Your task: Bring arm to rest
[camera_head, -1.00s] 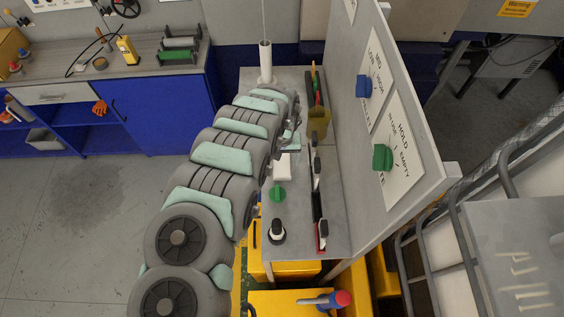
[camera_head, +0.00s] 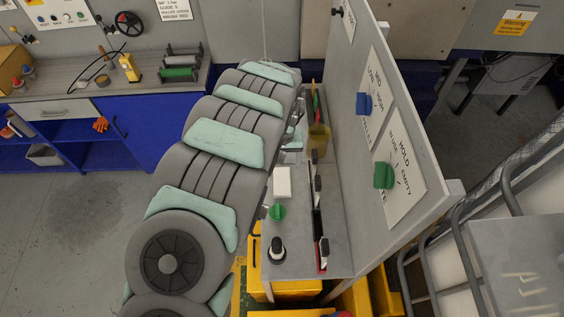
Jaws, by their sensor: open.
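My arm (camera_head: 182,172), grey with pale green pads, rises from the bottom left of the view toward the top of the narrow grey bench (camera_head: 305,258). Its far end is beside the bench's left edge, near the back. Small grey and green parts of my wrist (camera_head: 291,136) show past the arm's right side. My gripper itself is hidden behind the arm, so its fingers cannot be seen. I see nothing held.
The bench bears a white block (camera_head: 282,182), a green knob (camera_head: 277,212) and black-handled tools (camera_head: 322,250). Open floor (camera_head: 75,235) lies left.

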